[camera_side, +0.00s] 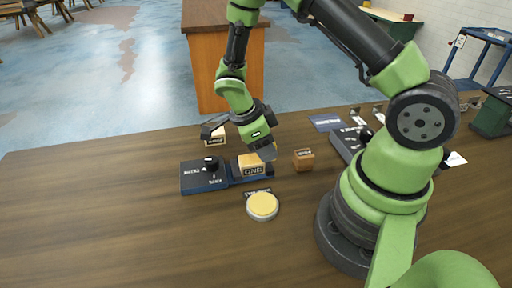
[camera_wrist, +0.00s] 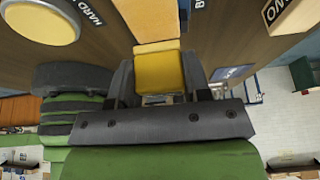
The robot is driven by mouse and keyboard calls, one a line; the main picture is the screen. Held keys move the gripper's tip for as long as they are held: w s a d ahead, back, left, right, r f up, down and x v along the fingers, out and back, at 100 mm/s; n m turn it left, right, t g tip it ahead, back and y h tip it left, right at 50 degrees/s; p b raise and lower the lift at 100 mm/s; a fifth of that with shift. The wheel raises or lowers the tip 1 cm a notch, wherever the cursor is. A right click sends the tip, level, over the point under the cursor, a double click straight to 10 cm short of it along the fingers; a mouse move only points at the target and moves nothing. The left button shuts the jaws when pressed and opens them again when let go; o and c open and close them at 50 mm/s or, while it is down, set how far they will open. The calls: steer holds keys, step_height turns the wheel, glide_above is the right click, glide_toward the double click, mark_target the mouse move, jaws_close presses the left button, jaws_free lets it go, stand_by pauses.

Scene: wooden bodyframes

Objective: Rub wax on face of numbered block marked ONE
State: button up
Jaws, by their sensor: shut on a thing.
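The wooden block marked ONE (camera_side: 252,169) sits on a dark blue fixture in the side view, its lettered face toward the camera. Part of a face lettered "ONE" shows at the top right of the wrist view (camera_wrist: 297,14). My gripper (camera_wrist: 160,75) is shut on a yellow pad (camera_wrist: 160,70). In the side view my gripper (camera_side: 267,153) is just above and right of the block; the pad is hard to make out there, and I cannot tell whether it touches the block. A round pale yellow wax disc (camera_side: 262,205) lies in front; it also shows in the wrist view (camera_wrist: 40,18).
A dark switch box (camera_side: 203,177) joins the fixture on the left. A small wooden block (camera_side: 304,161) stands to the right, and another lettered block (camera_side: 215,136) behind left. A second dark device (camera_side: 348,143) is farther right. The left front table (camera_side: 90,220) is clear.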

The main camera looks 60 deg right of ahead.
steer(key=shift+r, duration=3.85)
steer(key=shift+w, duration=0.1)
